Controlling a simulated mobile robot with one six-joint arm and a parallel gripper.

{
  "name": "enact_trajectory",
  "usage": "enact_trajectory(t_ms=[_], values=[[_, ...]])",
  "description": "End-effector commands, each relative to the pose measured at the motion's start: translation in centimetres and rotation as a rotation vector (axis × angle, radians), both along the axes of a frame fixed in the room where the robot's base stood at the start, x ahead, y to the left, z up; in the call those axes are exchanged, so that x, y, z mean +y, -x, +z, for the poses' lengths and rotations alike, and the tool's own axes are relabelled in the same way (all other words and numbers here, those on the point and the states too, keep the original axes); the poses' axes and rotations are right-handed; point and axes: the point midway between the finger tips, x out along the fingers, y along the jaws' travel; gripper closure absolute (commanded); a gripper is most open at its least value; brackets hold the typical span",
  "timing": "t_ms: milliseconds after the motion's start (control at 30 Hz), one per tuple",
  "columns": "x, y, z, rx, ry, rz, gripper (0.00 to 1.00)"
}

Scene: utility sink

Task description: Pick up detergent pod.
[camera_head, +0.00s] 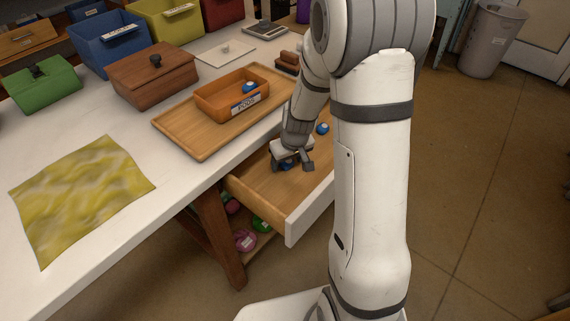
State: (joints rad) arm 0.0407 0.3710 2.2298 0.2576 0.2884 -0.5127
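My gripper (293,165) reaches down into the open wooden drawer (252,186). Its two fingers look spread apart. A blue detergent pod (286,166) shows partly between and beneath the fingers; the gripper hides much of it, and I cannot tell whether they touch. A second blue and white pod (322,128) lies farther back in the drawer, close to my arm. A third blue pod (249,87) sits inside the orange bin labelled PODS (221,114) on the counter.
The orange bin stands on a wooden tray (180,141). A brown lidded box (150,88), a green box (43,93) and a yellow cloth (80,195) share the white counter. Several coloured items (245,240) lie on a shelf below the drawer.

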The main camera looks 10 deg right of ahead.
Motion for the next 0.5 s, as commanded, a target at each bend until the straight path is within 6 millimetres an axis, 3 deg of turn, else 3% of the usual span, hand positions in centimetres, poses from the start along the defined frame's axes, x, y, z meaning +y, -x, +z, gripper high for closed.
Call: enact_trajectory(t_ms=[500], values=[[0.06,0.02,0.03,0.0,0.0,0.001,0.79]])
